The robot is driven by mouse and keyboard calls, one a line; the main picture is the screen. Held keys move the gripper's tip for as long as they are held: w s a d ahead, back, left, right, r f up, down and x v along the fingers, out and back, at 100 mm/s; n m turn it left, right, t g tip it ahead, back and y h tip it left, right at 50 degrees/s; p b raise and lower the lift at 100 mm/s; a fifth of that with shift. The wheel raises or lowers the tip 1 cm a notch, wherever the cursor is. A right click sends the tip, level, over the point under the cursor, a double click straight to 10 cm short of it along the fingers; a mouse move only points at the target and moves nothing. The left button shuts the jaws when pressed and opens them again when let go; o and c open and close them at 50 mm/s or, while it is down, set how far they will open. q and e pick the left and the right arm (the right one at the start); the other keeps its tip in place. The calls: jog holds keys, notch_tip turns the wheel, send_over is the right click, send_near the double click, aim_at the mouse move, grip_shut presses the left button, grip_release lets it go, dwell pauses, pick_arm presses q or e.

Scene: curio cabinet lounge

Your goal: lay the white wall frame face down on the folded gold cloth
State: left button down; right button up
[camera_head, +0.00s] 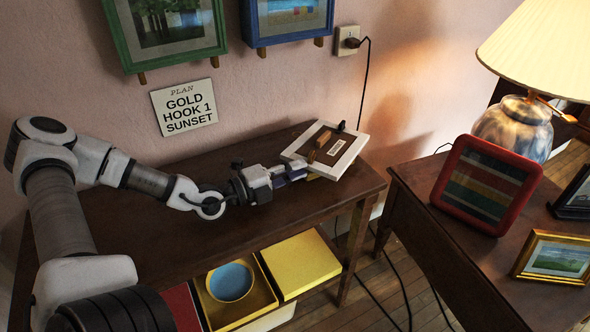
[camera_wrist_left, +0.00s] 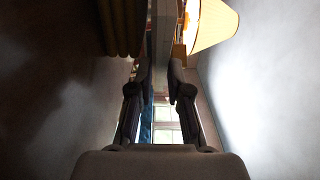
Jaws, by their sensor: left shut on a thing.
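The white wall frame (camera_head: 348,161) is at the right end of the brown console table. Its brown back, with a pale label and a wooden strut, faces up, so its face is turned down. My left gripper (camera_head: 296,173) is shut on the frame's near left edge. In the left wrist view, the fingers (camera_wrist_left: 160,78) close on a pale strip. A small yellow patch (camera_head: 313,177) shows under the frame's near edge; it may be the gold cloth, mostly hidden. I cannot tell whether the frame touches what is below. My right gripper is out of view.
The console table (camera_head: 225,222) is otherwise clear. Its lower shelf holds a yellow tray with a blue bowl (camera_head: 230,282) and a flat yellow piece (camera_head: 300,263). A side table at right bears a lamp (camera_head: 514,125), a red frame (camera_head: 487,185) and other frames. A cord hangs behind.

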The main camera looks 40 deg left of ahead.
pick_arm(q)
jog(key=shift+f, duration=0.35)
jog(key=c, duration=1)
grip_release()
jog(key=shift+c, duration=0.2)
